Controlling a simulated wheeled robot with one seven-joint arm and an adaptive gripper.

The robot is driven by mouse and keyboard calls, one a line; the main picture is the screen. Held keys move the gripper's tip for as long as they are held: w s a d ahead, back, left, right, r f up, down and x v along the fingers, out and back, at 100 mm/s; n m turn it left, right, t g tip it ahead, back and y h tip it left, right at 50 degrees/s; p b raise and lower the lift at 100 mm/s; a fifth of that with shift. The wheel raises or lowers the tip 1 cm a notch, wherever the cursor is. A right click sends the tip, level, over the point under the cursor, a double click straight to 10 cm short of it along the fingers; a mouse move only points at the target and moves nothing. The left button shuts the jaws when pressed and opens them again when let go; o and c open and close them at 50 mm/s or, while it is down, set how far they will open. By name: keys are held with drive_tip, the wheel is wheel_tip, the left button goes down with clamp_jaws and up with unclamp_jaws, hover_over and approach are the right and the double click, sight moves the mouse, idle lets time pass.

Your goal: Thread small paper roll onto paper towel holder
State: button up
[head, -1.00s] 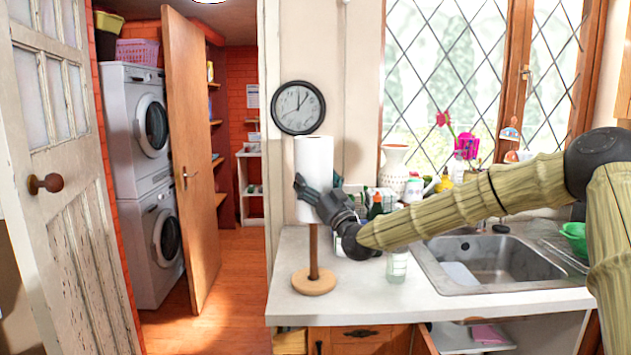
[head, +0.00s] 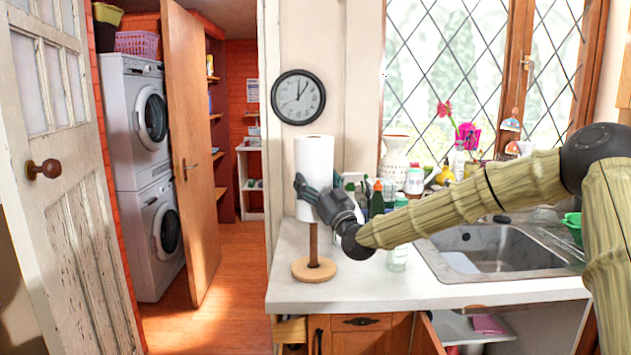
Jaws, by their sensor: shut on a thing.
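The small paper roll (head: 315,160) is white and upright, high over the holder's base. My gripper (head: 309,192) is shut on the roll's lower part from the right. The paper towel holder has a round wooden base (head: 314,270) on the counter near its left end, with a thin brown post (head: 313,240) rising from it. The lower post shows between the base and the roll's bottom end. The post's upper part is hidden by the roll, and it lines up with the roll's middle. I cannot see for sure whether the post is inside the roll.
Several bottles, including a dark green one (head: 376,200), and a patterned vase (head: 396,160) stand right of the roll. The sink (head: 490,250) is further right. The counter (head: 350,290) is clear in front of the holder.

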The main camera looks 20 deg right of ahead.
drive_tip(key=o, duration=1)
drive_tip(key=v, duration=1.2)
idle(0.5)
